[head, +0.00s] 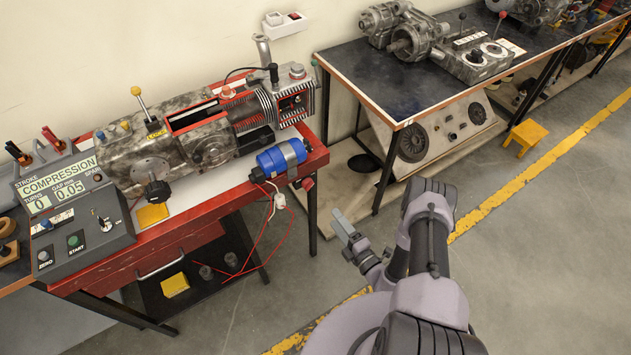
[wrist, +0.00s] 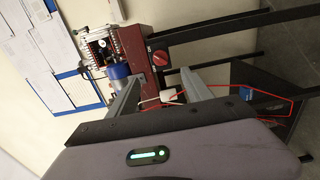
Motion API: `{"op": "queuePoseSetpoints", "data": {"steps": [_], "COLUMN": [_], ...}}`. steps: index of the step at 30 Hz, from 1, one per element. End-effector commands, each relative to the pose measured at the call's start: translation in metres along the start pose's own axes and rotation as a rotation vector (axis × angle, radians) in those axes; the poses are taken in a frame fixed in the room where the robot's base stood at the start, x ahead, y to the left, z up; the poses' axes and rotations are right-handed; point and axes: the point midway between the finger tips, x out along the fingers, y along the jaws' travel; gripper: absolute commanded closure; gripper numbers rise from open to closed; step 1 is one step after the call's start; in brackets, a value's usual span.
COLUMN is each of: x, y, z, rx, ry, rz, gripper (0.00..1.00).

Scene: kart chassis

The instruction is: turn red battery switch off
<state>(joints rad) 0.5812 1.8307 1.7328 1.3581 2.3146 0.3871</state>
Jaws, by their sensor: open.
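The red battery switch is a round red knob (head: 307,184) on the right end of the red workbench, below the blue cylinder (head: 281,158). In the wrist view the red knob (wrist: 160,58) shows on the bench's red end plate, just beyond the gap between my fingers. Its exact turn position is too small to read. My gripper (head: 338,214) is open and empty, in front of and to the right of the knob in the head view, apart from it.
Red wires and a white plug (head: 279,201) hang below the blue cylinder. The red bench (head: 150,253) carries an engine model and a grey compression panel (head: 75,215). A dark table (head: 385,85) stands behind right. Open floor lies around my arm.

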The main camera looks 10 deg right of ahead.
Motion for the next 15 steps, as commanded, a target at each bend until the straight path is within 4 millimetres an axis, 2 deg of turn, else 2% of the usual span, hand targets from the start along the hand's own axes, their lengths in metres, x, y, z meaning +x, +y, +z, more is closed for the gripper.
{"op": "queuePoseSetpoints", "data": {"steps": [3, 9, 15], "x": [0.036, 0.096, 0.136], "y": [-0.003, -0.003, -0.002], "z": [-0.004, -0.004, -0.003], "rx": [-0.004, -0.004, -0.004], "ry": [0.010, 0.011, 0.009], "rz": [0.004, 0.005, 0.003], "gripper": [0.41, 0.41, 0.41]}}
